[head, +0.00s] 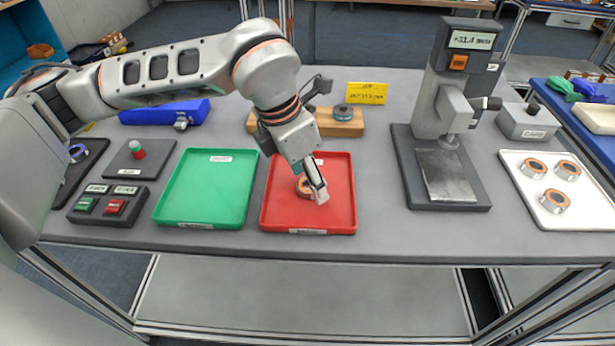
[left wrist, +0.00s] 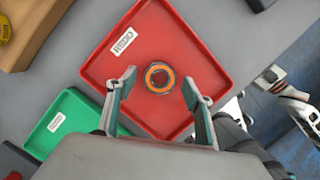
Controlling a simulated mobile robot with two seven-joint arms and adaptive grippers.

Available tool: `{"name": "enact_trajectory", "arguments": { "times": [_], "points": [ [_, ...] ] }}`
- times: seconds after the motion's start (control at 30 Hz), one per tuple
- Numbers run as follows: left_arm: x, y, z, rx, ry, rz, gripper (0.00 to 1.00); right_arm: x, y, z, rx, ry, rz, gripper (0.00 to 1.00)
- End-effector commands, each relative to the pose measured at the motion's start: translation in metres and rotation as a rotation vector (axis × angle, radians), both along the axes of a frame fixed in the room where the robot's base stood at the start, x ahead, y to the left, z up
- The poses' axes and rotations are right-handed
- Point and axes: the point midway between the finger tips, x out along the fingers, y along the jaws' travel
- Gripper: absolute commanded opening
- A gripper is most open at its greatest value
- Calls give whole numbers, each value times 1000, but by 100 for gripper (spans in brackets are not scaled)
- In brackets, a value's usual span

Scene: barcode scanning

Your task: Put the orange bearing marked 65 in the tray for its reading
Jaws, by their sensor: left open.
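An orange-ringed bearing (head: 303,186) lies in the red tray (head: 342,215); no number on it is readable. In the left wrist view the bearing (left wrist: 159,66) lies flat on the red tray's floor (left wrist: 205,70). My left gripper (head: 317,194) is over the red tray, partly hiding the bearing. Its fingers (left wrist: 158,88) are spread on either side of the bearing, with a gap to it on both sides. The green tray (head: 207,190) is empty, left of the red one. Three more orange-ringed bearings (head: 536,167) lie in a white tray (head: 522,190) at right. My right gripper is not visible.
A gauge stand (head: 440,120) with a display and a bare plate stands right of the red tray. A wooden block (head: 343,128) with a round part and a yellow sign (head: 367,93) are behind. A button box (head: 108,205) and blue scanner-like tool (head: 165,112) are left.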

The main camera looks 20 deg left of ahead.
Motion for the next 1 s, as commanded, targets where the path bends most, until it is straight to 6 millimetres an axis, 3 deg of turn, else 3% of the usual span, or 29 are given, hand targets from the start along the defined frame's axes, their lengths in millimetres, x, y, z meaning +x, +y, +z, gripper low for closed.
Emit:
{"name": "enact_trajectory", "arguments": {
  "times": [0.53, 0.7, 1.0],
  "points": [
    [-20, 17, 98, 0, -5, 1, 52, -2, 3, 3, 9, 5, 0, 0],
    [-23, 20, 111, -1, -3, 1, 52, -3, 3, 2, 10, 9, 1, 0],
    [-24, 20, 113, 0, -1, 0, 52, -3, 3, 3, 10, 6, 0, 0]
  ]
}}
